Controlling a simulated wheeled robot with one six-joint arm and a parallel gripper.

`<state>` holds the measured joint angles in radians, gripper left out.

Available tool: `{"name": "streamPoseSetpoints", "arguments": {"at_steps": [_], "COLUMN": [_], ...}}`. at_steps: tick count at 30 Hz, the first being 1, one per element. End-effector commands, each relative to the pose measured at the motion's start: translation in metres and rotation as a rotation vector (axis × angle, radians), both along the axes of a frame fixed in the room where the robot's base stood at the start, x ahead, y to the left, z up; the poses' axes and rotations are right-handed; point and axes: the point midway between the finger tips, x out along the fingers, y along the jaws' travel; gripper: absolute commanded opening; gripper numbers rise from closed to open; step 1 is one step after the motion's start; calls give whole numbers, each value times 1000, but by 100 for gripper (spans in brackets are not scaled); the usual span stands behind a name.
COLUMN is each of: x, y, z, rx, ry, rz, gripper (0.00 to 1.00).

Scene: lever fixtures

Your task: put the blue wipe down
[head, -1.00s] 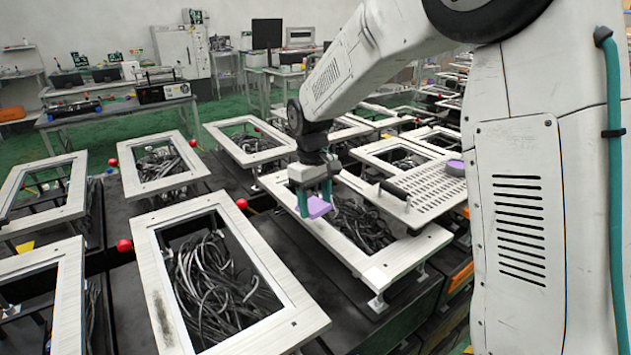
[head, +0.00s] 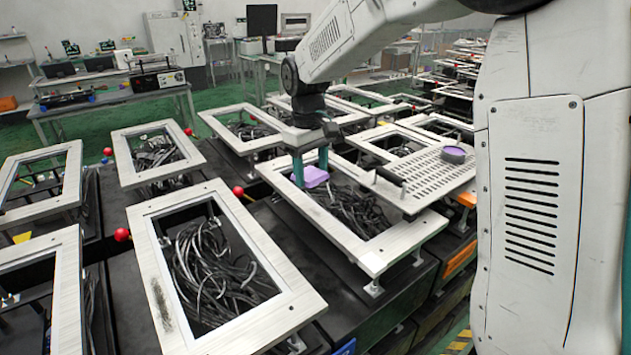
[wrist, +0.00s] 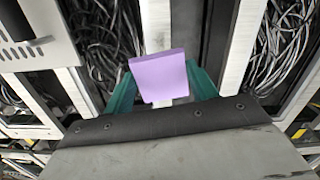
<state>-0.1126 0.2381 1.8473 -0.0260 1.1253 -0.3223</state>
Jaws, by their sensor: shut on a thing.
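My gripper (head: 311,168) has teal fingers and is shut on a flat lilac block (head: 316,178). It looks lilac rather than blue; I see no clearly blue wipe. In the wrist view the block (wrist: 160,78) sits between the two teal fingers (wrist: 122,93), its broad face toward the camera. In the head view the block shows over the upper left part of a pale open frame (head: 372,262), near its left rail. I cannot tell how high above it is.
Dark cables (head: 352,208) fill the frame's opening. A perforated plate (head: 425,178) with a black handle (head: 391,176) and a purple round piece (head: 453,154) lies to the right. Another cable-filled frame (head: 290,308) stands nearer left. Red balls (head: 122,235) stick out between fixtures.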

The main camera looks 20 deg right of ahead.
Motion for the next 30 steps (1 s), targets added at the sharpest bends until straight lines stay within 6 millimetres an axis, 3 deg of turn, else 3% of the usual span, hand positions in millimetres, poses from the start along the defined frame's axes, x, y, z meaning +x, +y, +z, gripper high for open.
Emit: {"name": "streamPoseSetpoints", "arguments": {"at_steps": [8, 24, 30], "x": [0, -1, -3], "y": [0, 0, 0], "z": [-8, -86, -86], "rx": [0, -1, -1], "ry": [3, 2, 0], "rz": [0, 1, 5], "gripper": [21, 21, 21]}}
